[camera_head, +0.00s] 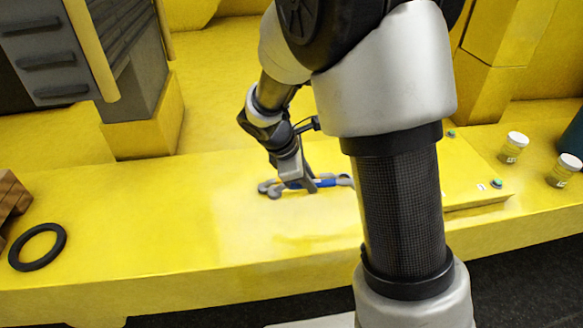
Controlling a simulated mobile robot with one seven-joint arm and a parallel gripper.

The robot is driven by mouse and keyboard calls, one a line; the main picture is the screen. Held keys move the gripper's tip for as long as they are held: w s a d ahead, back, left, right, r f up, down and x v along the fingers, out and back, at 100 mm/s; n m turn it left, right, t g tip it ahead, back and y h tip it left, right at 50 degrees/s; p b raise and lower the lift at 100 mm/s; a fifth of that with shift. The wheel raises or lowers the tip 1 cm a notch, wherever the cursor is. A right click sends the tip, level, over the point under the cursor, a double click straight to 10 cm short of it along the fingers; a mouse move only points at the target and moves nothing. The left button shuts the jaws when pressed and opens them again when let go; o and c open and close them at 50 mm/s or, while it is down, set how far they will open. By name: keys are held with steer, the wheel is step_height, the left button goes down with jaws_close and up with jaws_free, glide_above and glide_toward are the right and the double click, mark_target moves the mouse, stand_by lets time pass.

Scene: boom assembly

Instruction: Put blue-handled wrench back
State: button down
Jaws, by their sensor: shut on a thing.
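The wrench (332,183) has a blue handle and grey metal ends. It lies across the yellow surface (200,215) near the middle of the view, its open jaw end pointing left. My gripper (299,187) reaches down onto it from above and is shut on its handle near the left end. The right end of the wrench is partly hidden behind my arm. The wrench looks at or very close to the surface; I cannot tell whether it touches.
A black ring (38,247) and a brown wooden block (12,196) lie at the left. Two jars with white lids, one at the back (514,148) and one in front (564,170), stand at the right. A grey drawer unit (50,75) stands at the back left.

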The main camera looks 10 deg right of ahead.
steer(key=f+b, duration=0.4)
steer(key=f, duration=0.1)
steer(key=s+f+b, duration=0.1)
steer(key=f+b, duration=0.1)
steer(key=f, duration=0.1)
steer(key=shift+a, duration=0.2)
steer(key=shift+f+b, duration=0.55)
steer(key=shift+b, duration=0.05)
stand_by(0.7)
steer(key=c, duration=1.6)
jaws_free()
steer(key=p+v, duration=0.1)
steer(key=v, duration=1.6)
steer(key=s+d+r+m+t+y+p, duration=0.1)
steer(key=s+d+r+m, duration=0.1)
steer(key=s+m, duration=0.3)
steer(key=s+d+r+m+t+y+p, duration=0.1)
steer(key=s+d+r+m+y, duration=0.1)
steer(key=s+d+r+m, duration=0.1)
steer(key=s+d+r+m+t+y+p, duration=0.1)
steer(key=s+d+r+m+y, duration=0.1)
steer(key=s+r+m, duration=0.2)
steer(key=shift+s+d+r+m, duration=0.1)
steer(key=shift+s+r+m, duration=0.1)
steer(key=shift+s+m, duration=0.8)
steer(key=shift+s+d+r+m, duration=0.1)
steer(key=shift+s+r+m, duration=0.1)
steer(key=shift+s+m, duration=0.85)
